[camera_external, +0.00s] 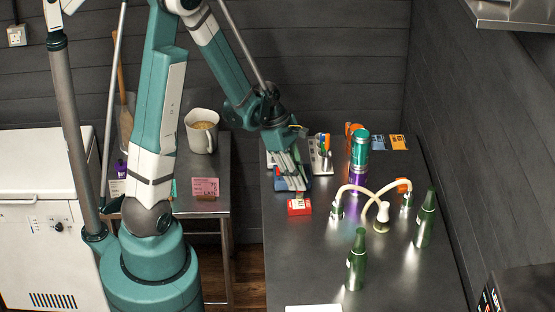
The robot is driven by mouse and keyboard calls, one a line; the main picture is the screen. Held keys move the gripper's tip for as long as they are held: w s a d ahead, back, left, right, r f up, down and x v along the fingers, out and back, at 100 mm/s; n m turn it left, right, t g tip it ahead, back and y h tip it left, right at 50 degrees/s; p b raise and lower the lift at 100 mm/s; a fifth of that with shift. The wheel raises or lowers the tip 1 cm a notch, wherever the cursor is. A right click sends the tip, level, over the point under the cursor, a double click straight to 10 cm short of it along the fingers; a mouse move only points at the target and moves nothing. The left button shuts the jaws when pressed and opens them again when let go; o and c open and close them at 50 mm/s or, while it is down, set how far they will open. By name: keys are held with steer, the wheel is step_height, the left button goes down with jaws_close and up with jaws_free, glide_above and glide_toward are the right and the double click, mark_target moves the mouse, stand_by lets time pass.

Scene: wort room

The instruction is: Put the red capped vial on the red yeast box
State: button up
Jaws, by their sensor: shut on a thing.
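A small red box with a pale label (299,208), which looks like the red yeast box, sits on the dark metal table toward its left edge. My gripper (298,187) points down just above and behind this box, its fingers close together. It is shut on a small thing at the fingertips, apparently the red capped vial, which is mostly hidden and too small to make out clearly. I cannot tell whether the held thing touches the box.
A blue box (307,183) lies right behind my fingers. A teal and purple cylinder (359,160), white tubing (357,188) and green bottles (356,262) (426,218) stand to the right. A side table holds a mug (202,132) and a pink card (205,187).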

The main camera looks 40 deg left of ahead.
steer(key=shift+f, duration=0.9)
steer(key=shift+f, duration=0.15)
steer(key=o, duration=0.9)
steer(key=shift+v, duration=6.15)
